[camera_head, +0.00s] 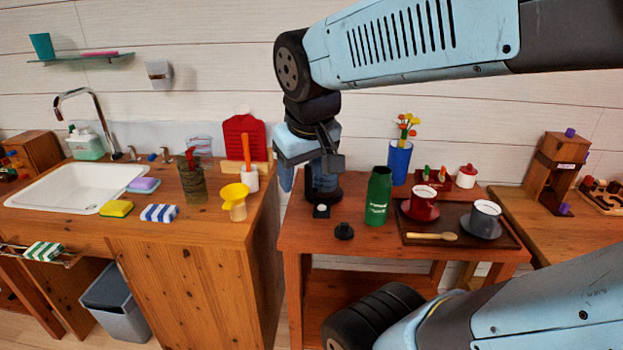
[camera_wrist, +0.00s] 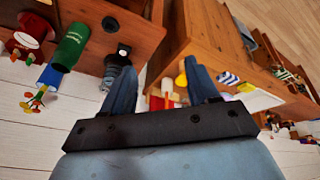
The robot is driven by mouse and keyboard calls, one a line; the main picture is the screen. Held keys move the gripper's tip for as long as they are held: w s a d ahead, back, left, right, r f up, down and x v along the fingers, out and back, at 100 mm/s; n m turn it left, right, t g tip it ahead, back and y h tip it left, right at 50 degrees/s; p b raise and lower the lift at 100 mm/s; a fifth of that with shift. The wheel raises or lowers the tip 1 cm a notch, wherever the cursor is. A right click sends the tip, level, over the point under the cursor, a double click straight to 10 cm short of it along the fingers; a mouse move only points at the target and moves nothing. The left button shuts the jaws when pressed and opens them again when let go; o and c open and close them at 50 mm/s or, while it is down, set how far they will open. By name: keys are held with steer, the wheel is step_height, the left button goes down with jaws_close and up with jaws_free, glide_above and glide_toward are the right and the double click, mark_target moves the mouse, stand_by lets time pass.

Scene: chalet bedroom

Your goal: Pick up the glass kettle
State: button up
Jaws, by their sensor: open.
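The glass kettle (camera_head: 327,183), a dark see-through vessel with a black foot, stands near the left end of the middle wooden table (camera_head: 300,241). My arm hides its upper part in the head view. In the wrist view the kettle (camera_wrist: 115,70) shows left of my fingers, not between them. My gripper (camera_head: 300,176) is open and empty, pointing down near the kettle's left side in the head view. In the wrist view my gripper (camera_wrist: 163,88) has its two blue fingers spread wide, with the gap between the tables behind them.
The sink counter (camera_head: 188,227) is on the left, across a narrow gap.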

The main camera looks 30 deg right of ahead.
steer(key=w+d+f+n+g+h, duration=0.4)
steer(key=w+d+f+g+h, duration=0.1)
steer(key=w+d+f, duration=0.15)
steer(key=n+t+h, duration=0.9)
steer(key=n+h, duration=0.1)
steer(key=n, duration=0.8)
glide_toward(307, 184)
steer(key=x, duration=1.1)
steer(key=shift+d, duration=0.25)
steer(key=shift+c, duration=0.3)
jaws_close()
